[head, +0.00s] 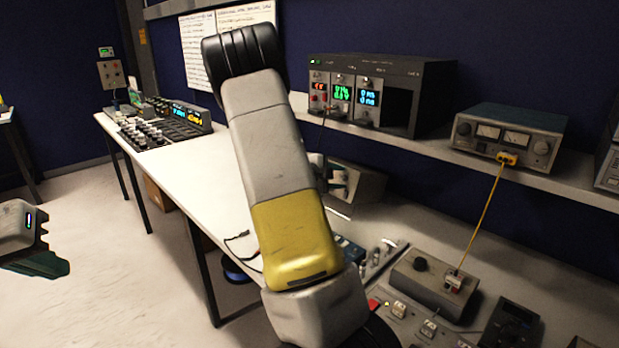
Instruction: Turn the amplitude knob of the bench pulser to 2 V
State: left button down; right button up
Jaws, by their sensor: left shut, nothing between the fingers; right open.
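I cannot tell for certain which unit is the bench pulser. A dark instrument rack (425,92) on the raised shelf has modules with red, green and blue displays. The green module (342,95) shows two small lines, possibly a value in V; its knob marks are too small to read. My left gripper (52,262) is shut and empty at the far left, over the floor, away from the bench.
A sloped panel with switches lies at lower right. Control consoles (165,125) stand at the bench's far end. The white bench top (205,165) is mostly clear.

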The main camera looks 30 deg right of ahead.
jog(key=v, duration=0.7)
jog(key=shift+a, duration=0.3)
jog(key=shift+r, duration=0.15)
jog(key=w+a+r+n+t+y, duration=0.3)
jog(key=a+n+y, duration=0.1)
jog(key=a, duration=0.1)
jog(key=w+a+r+n+t+y, duration=0.2)
jog(key=a+n+t+y, duration=0.15)
jog(key=a, duration=0.25)
jog(key=s+a+r+n+t+y, duration=0.1)
jog(key=s+a+r+n+y, duration=0.1)
jog(key=a+r+n+y, duration=0.3)
jog(key=s+a+r+n+y, duration=0.1)
jog(key=s+a+n, duration=0.1)
jog(key=a, duration=0.4)
jog(key=s+a+r+n+g+y, duration=0.2)
jog(key=s+a+r+n+y, duration=0.15)
jog(key=s+a+n, duration=0.6)
jog(key=s+d+f+n+g+h, duration=0.1)
jog(key=s+f+n, duration=0.1)
jog(key=s, duration=0.6)
jog(key=s+d+f+n+g, duration=0.1)
jog(key=s+d+f+n, duration=0.1)
jog(key=s, duration=0.6)
jog(key=shift+n+g+h, duration=0.35)
jog(key=shift+n+h, duration=0.05)
